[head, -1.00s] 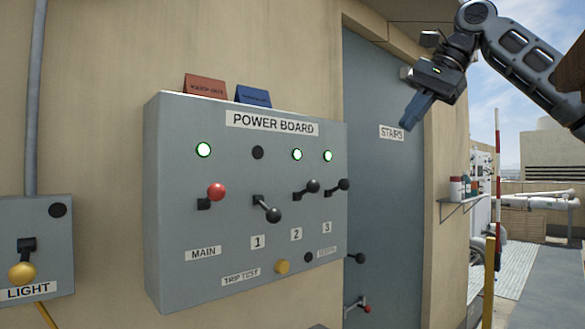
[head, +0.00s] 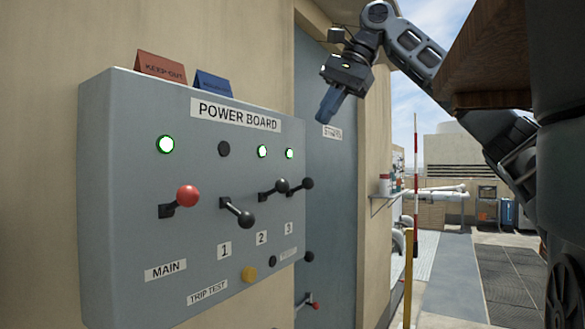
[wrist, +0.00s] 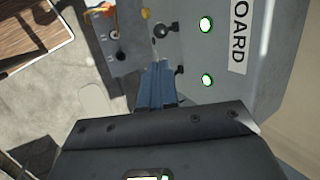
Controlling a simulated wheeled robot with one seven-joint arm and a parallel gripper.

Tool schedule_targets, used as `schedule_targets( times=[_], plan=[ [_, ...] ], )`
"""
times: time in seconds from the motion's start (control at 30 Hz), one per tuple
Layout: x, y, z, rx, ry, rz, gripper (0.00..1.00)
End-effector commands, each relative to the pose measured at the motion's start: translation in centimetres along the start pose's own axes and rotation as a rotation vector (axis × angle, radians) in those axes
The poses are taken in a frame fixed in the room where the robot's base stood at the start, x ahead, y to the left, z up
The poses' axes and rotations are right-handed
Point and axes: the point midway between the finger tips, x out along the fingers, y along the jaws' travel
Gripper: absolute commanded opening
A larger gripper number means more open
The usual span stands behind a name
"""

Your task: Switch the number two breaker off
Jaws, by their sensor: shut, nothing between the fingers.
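The grey power board (head: 110,190) hangs on the wall at the left in the head view. The number two breaker lever (head: 282,186) has a black knob and points up and right, above its label 2 (head: 261,238). The lamp over it (head: 262,151) is lit green. My gripper (head: 328,116) is shut and empty, up and right of the board, apart from the levers in the head view. In the wrist view its blue fingers (wrist: 158,85) point toward the board's levers and lamps; I cannot tell there which lever is which.
Breaker 1's lever (head: 245,218) points down and its lamp (head: 223,149) is dark. Breaker 3's lever (head: 307,184) stands close right of number two, its lamp lit. The red-knobbed main lever (head: 187,196) is left. A yellow trip test button (head: 249,274) is below. Walkway right (head: 440,280).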

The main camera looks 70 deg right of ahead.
Motion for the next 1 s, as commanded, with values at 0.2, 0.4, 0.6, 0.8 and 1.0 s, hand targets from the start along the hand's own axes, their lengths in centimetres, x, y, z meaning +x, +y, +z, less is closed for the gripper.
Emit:
schedule_targets(
  times=[0.2, 0.4, 0.6, 0.8, 1.0],
  plan=[
    [3.2, 0.0, 0.0, -0.001, -0.001, 0.003, 0.00],
    [7.1, 0.0, 0.0, -0.001, -0.001, 0.002, 0.00],
    [10.6, -0.1, 0.0, 0.000, 0.000, 0.002, 0.00],
    [12.8, -0.1, 0.1, -0.001, -0.001, 0.001, 0.00],
    [13.5, 0.0, 0.0, -0.001, 0.000, -0.001, 0.00]
  ],
)
